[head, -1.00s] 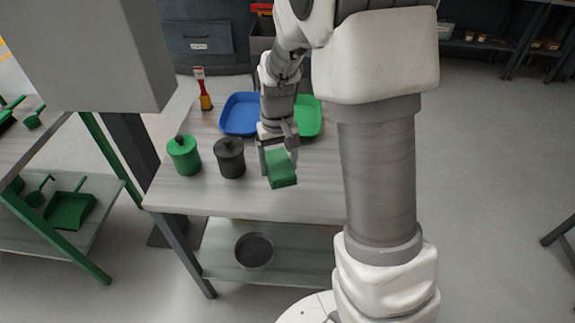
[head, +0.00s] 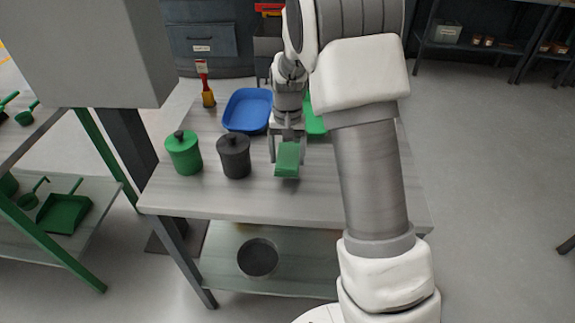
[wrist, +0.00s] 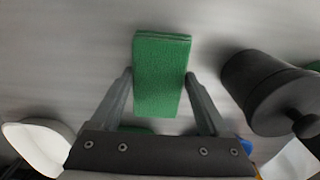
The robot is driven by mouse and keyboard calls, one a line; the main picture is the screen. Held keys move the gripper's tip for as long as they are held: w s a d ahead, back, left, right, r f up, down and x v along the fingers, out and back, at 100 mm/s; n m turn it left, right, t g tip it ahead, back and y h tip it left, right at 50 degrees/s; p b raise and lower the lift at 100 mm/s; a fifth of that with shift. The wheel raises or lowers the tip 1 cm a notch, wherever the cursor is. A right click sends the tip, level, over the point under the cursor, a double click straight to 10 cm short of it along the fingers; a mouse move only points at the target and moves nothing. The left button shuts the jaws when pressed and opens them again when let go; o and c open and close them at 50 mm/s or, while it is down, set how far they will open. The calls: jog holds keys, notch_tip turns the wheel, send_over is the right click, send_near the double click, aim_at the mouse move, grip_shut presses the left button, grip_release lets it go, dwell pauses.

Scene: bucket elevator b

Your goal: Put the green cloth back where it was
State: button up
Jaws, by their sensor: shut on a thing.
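The green cloth (head: 288,158) is a folded green block. My gripper (head: 287,146) is shut on it above the table, near its front edge. In the wrist view the cloth (wrist: 160,80) sits between the two fingers of my gripper (wrist: 158,84), reaching out beyond their tips. I cannot tell exactly how high it is above the tabletop. The grey table (head: 225,195) is under it.
A dark lidded canister (head: 234,157) stands just left of the cloth, with a green lidded canister (head: 184,153) further left. A blue tray (head: 247,110) and a green tray (head: 316,125), partly hidden by my arm, lie behind. A red-and-yellow brush-like item (head: 205,84) stands at back left.

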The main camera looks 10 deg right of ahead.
aim_at(288, 156)
jog(key=shift+f, duration=1.6)
jog(key=shift+f+b, duration=0.25)
jog(key=shift+b, duration=0.05)
jog(key=o, duration=1.2)
jog(key=shift+c, duration=0.2)
notch_tip(288, 156, up, 12)
jog(key=shift+r+p, duration=0.2)
jog(key=shift+p, duration=0.7)
jog(key=s+r+n+t, duration=0.2)
jog(key=s+r+t, duration=0.1)
jog(key=s+r, duration=0.8)
jog(key=s+r+n+t, duration=0.1)
jog(key=s+r+t, duration=0.1)
jog(key=s, duration=1.4)
jog(key=shift+n+t, duration=0.3)
